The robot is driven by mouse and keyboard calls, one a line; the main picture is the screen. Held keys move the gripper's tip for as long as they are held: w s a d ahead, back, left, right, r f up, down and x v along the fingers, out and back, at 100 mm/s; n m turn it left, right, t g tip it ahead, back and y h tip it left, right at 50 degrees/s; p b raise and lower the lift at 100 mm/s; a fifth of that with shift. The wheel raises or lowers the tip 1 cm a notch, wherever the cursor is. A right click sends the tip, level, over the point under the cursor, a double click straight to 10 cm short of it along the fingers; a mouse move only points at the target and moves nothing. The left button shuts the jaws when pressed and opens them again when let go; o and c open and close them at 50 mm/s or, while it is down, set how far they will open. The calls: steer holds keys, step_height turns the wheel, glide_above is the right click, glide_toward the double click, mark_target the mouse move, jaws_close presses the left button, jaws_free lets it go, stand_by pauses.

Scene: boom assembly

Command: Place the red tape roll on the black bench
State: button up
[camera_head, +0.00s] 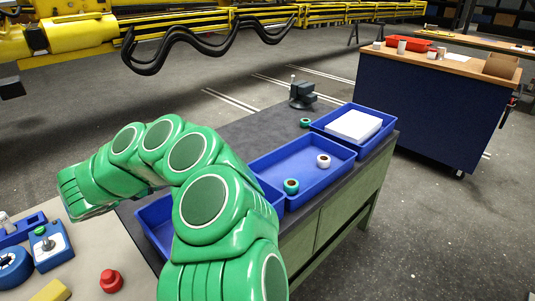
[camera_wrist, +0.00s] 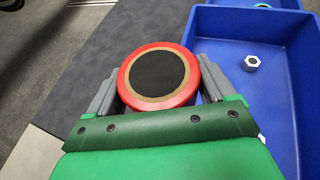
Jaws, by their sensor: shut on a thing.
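The red tape roll (camera_wrist: 183,93) shows in the wrist view as a red ring with a brown inner rim and a dark centre. My gripper (camera_wrist: 160,78) is shut on it, with one grey finger on each side. The black bench (camera_head: 240,131) has a dark top and a green cabinet front in the head view. Its bare dark top also shows in the wrist view (camera_wrist: 90,75), left of the roll. The roll and my gripper's fingers are hidden in the head view, where my green arm covers part of the bench.
Blue trays (camera_head: 312,186) stand on the bench, holding a green roll (camera_head: 291,185), a white roll (camera_head: 323,160) and a white block (camera_head: 354,125). A vise (camera_head: 301,94) and another green roll (camera_head: 305,122) stand at the far end.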

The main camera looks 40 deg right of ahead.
steer(key=shift+w+d+f, duration=0.3)
steer(key=shift+w+f, duration=1.9)
steer(key=shift+f, duration=0.15)
steer(key=shift+w+d+f, duration=0.35)
steer(key=shift+w+f, duration=1.9)
steer(key=shift+f, duration=0.05)
steer(key=shift+w+d+f, duration=0.3)
steer(key=shift+w+f, duration=1.9)
steer(key=shift+f, duration=0.15)
steer(key=shift+w+f, duration=0.1)
steer(key=shift+w+f, duration=0.1)
steer(key=shift+f, duration=0.05)
steer(key=shift+w+f, duration=0.15)
steer(key=shift+f, duration=1.5)
steer(key=shift+f, duration=0.1)
